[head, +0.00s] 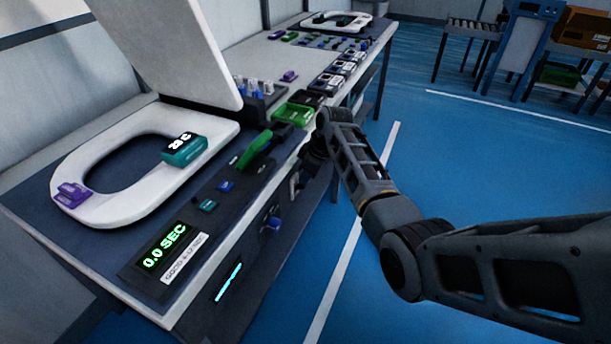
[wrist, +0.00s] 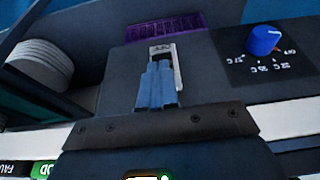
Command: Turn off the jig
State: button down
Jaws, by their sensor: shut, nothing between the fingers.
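The jig is a dark bench with a front panel (head: 215,235), seen in the head view. It bears a white toilet seat (head: 110,215) with its lid up. A display (head: 165,248) reads 0.0 SEC in green. A blue knob (head: 272,222) is on the jig's front; it shows larger in the wrist view (wrist: 264,40), with temperature marks and OFF around it. Its exact setting is unclear. My gripper (wrist: 158,88) is shut and empty, beside the knob and apart from it, in front of a pale latch-like fitting (wrist: 166,58).
A green lever (head: 258,148) stands on the bench top. A teal timer-like block (head: 185,150) and a purple clip (head: 72,194) sit on the seat. A green tray (head: 294,114) is farther along. White discs (wrist: 40,62) are stacked nearby.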

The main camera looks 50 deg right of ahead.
jog(key=shift+s+d+f+t, duration=0.1)
jog(key=shift+s+f+t, duration=0.2)
jog(key=shift+t, duration=0.2)
jog(key=f+t+y+b, duration=0.1)
jog(key=t+b, duration=0.1)
jog(key=b, duration=0.1)
jog(key=s+t+y+b, duration=0.1)
jog(key=t+b, duration=0.1)
jog(key=b, duration=0.1)
jog(key=f+t+b, duration=0.1)
jog(key=t+b, duration=0.1)
jog(key=b, duration=0.1)
jog(key=shift+s+d+f+y+b, duration=0.3)
jog(key=shift+s+d+y+b, duration=0.05)
jog(key=shift+s+y, duration=0.05)
jog(key=shift+w, duration=0.1)
jog(key=shift+w+a+r, duration=0.25)
jog(key=shift+w+r, duration=0.1)
jog(key=shift+w, duration=0.2)
